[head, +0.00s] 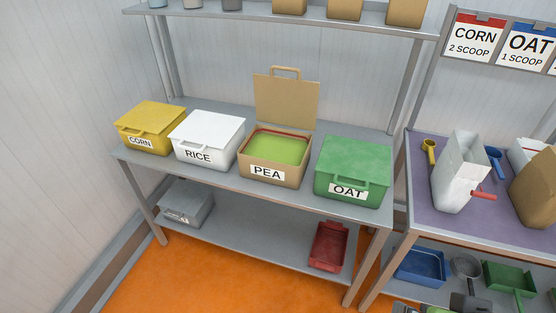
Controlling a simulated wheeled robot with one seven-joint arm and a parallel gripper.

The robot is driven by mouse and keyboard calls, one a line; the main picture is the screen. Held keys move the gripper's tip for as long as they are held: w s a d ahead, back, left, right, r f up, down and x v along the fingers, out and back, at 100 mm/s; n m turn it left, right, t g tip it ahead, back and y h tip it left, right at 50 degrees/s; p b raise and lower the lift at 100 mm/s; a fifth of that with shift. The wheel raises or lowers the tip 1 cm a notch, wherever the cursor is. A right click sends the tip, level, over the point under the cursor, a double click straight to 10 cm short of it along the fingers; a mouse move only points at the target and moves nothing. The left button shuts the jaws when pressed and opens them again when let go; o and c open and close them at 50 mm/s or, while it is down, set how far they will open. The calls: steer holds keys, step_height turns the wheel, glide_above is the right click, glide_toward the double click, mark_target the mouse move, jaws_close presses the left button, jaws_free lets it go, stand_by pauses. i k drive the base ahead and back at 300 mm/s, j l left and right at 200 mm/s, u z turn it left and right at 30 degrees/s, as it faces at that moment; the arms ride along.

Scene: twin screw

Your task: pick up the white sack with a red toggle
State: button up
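The white sack (457,172) stands upright near the left side of the purple-topped table at the right. Its top looks open, and a red toggle (483,195) sticks out to the right from its lower right side. Nothing is holding the sack. My gripper is not in this view.
A yellow scoop (429,151) and a blue scoop (494,160) flank the sack. A brown sack (537,190) stands to its right, cut by the frame edge. Left, a grey shelf (222,181) holds lidded bins; the tan PEA bin (275,161) is open. Orange floor (238,277) shows in front.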

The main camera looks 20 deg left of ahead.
mark_target(464, 162)
steer(key=i+j+z, duration=0.15)
steer(key=i, duration=0.35)
steer(key=i+j+z, duration=0.1)
steer(key=i+j, duration=0.3)
steer(key=i, duration=0.1)
